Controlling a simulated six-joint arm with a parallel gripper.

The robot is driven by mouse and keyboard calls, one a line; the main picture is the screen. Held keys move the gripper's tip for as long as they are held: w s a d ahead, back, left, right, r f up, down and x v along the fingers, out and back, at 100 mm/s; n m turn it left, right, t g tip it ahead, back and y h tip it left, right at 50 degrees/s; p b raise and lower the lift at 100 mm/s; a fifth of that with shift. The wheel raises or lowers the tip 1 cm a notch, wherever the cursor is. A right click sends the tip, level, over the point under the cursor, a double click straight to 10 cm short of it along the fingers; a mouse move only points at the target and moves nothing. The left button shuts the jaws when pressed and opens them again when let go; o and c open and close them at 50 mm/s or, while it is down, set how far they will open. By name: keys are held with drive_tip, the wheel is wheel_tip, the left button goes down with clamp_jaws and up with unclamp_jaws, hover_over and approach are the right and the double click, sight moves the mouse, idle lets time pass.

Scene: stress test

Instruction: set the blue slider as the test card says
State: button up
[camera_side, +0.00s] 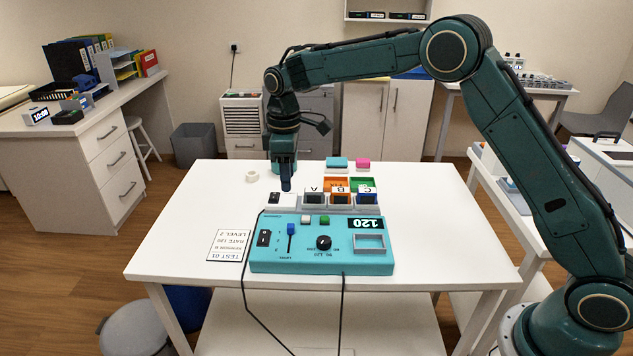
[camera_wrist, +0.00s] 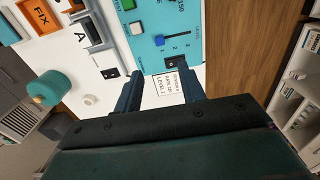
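The blue slider (camera_side: 290,229) sits at the far end of its slot on the teal control box (camera_side: 272,259). In the wrist view the blue slider (camera_wrist: 160,41) is at one end of the slot, beside small numbers. The white test card (camera_side: 228,245) lies left of the box; it also shows between my fingers in the wrist view (camera_wrist: 168,88), and its lines include RATE 120 and LEVEL 2. My gripper (camera_side: 287,186) points down behind the box, apart from the slider. In the wrist view my gripper (camera_wrist: 157,76) has its fingers apart with nothing between them.
The box carries a dark knob (camera_side: 324,242), a display (camera_side: 366,223) reading 120, a green button (camera_side: 324,219) and an empty frame (camera_side: 370,242). A white roll (camera_side: 252,176) lies back left.

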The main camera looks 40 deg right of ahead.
sight(290, 225)
wheel_tip(290, 225, down, 14)
drive_tip(key=shift+r, duration=0.15)
idle(0.7)
drive_tip(key=shift+c, duration=0.4)
